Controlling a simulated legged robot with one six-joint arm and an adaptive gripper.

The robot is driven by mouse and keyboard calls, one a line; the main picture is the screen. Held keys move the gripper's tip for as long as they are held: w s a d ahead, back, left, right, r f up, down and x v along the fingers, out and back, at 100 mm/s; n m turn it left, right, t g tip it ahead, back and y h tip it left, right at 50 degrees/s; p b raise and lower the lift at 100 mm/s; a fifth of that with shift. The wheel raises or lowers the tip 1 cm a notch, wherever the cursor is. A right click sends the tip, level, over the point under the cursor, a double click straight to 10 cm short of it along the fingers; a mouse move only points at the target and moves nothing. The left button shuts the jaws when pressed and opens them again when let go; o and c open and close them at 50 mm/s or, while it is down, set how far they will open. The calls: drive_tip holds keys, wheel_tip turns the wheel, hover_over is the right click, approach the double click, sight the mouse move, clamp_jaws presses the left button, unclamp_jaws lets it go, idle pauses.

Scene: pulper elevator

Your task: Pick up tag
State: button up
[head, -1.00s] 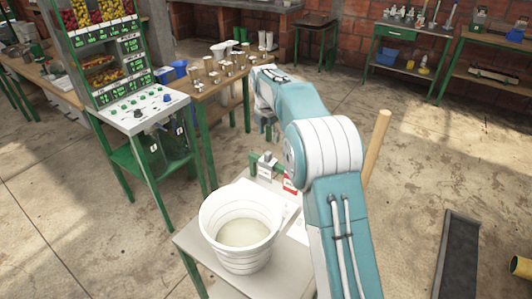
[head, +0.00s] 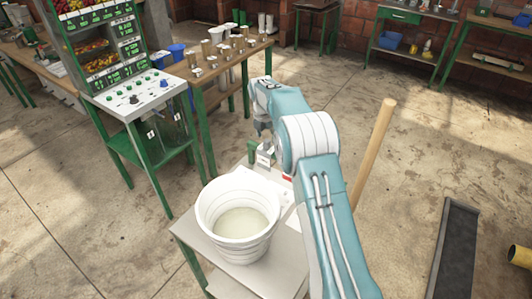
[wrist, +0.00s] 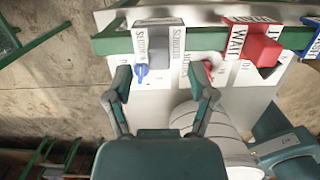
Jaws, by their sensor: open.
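Labelled block-like tags hang on a green rail (wrist: 112,43) at the stand's far end. A grey-and-white tag (wrist: 160,38) is straight ahead of my gripper (wrist: 160,82) in the wrist view; a small blue piece shows on its lower left. A red tag (wrist: 255,48) reading "WAIT" sits to its right, and part of a blue tag (wrist: 313,43) shows at the edge. My gripper is open and empty, its fingers to either side of the grey tag's line and apart from it. In the head view, my gripper (head: 263,133) is just above the grey tag (head: 266,158).
A white bucket (head: 238,245) of pale liquid stands on the metal stand (head: 190,236), close to my arm. A wooden pole (head: 374,155) rises right of my arm. A control panel table (head: 140,95) and a bench with cups lie left.

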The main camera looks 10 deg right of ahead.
sight(266, 141)
drive_tip(key=f, duration=0.3)
drive_tip(key=shift+w+d+f, duration=0.1)
drive_tip(key=shift+w+f, duration=0.05)
drive_tip(key=shift+w, duration=0.1)
clamp_jaws()
